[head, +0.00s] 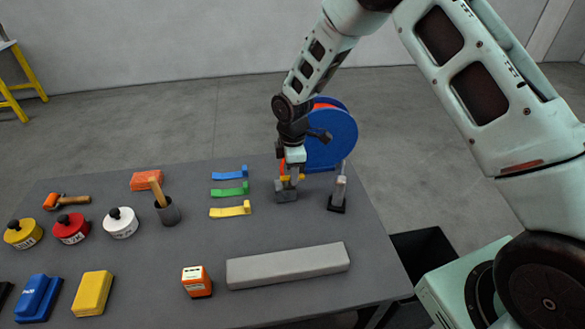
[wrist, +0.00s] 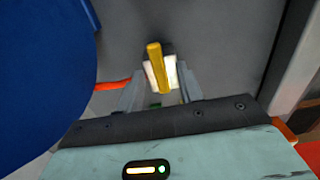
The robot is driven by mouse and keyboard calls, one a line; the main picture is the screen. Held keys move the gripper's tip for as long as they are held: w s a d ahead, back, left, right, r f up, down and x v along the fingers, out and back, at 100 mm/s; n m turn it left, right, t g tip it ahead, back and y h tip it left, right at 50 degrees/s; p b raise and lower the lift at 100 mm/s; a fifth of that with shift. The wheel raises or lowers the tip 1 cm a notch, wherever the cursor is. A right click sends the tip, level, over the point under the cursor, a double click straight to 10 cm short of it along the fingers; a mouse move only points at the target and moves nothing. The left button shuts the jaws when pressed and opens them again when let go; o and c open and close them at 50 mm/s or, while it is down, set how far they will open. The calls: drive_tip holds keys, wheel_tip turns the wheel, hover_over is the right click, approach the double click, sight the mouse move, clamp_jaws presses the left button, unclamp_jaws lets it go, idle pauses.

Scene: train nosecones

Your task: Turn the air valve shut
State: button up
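The air valve has a yellow lever (head: 285,178) above a grey block (head: 286,194) near the back right of the table. In the wrist view the yellow lever (wrist: 157,68) lies over a pale valve body (wrist: 172,72), pointing roughly along the view. My gripper (wrist: 160,90) is open, with one finger on each side of the lever and gaps visible between. In the head view my gripper (head: 293,170) points down just over the valve and hides part of it. An orange hose (wrist: 113,85) meets the valve from the left in the wrist view.
A blue hose reel (head: 332,138) stands close behind the valve. A small grey upright tool on a black base (head: 338,192) is just right. Blue, green and yellow (head: 231,210) pieces lie left. A long grey bar (head: 288,265) lies in front.

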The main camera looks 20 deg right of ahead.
drive_tip(key=shift+f, duration=0.15)
clamp_jaws()
